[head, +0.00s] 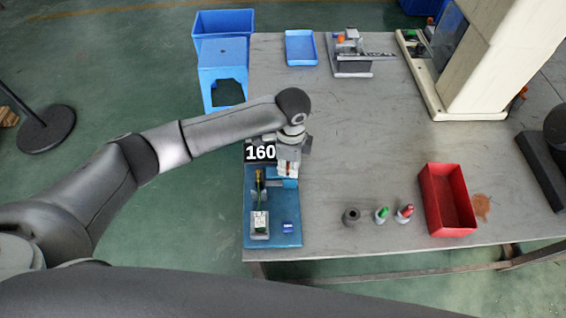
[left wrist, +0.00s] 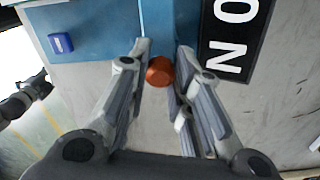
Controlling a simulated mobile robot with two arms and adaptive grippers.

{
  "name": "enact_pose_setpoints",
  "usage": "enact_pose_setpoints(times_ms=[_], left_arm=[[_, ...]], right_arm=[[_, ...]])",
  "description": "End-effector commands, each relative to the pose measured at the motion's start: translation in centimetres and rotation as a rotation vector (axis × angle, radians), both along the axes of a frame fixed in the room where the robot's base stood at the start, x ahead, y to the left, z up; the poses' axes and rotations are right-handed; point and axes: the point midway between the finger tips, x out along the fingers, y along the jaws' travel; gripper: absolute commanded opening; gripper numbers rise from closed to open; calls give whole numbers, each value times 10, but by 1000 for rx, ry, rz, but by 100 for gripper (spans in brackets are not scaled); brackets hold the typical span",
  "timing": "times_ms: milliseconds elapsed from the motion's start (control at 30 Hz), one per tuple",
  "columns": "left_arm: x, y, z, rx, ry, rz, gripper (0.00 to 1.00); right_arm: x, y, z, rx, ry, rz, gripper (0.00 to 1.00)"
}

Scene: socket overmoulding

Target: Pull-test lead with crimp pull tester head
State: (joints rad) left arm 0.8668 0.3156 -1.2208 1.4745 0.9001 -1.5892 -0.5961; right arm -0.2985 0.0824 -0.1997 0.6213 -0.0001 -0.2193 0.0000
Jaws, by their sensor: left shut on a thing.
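The pull tester is a blue base plate (head: 272,232) at the table's left front, with a black display (head: 260,152) reading 160. My left gripper (head: 287,171) is over its right rear part. In the left wrist view its fingers (left wrist: 158,75) are shut around a round orange knob (left wrist: 160,71) on the blue tester head, which also shows in the head view (head: 288,184). A thin lead (head: 259,183) with a dark and yellowish end lies along the plate, running to a pale block (head: 259,222) at the front. How the lead's far end is held is too small to tell. My right gripper is out of view.
A small blue block (head: 288,228) sits on the plate. A dark ring part (head: 351,216), a green-topped part (head: 381,215), a red-topped part (head: 404,213) and a red bin (head: 447,202) stand to the right. The table's middle (head: 370,140) is clear.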

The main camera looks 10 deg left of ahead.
Motion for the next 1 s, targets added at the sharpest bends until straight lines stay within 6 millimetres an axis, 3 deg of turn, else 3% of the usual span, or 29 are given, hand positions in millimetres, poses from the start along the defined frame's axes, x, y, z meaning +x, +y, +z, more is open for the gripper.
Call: enact_pose_setpoints(times_ms=[167, 200, 367, 767, 1000], left_arm=[[-1, -5, 1, -13, -1, -5, 0], [-1, -5, 1, -13, -1, -5, 23], [-1, -4, 1, -11, -1, -5, 44], [0, -2, 7, -7, -2, -3, 44], [1, -4, 50, -9, -5, -5, 44]], right_arm=[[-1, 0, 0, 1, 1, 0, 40], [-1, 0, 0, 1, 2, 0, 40], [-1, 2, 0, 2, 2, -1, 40], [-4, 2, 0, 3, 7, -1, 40], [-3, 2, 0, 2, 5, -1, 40]])
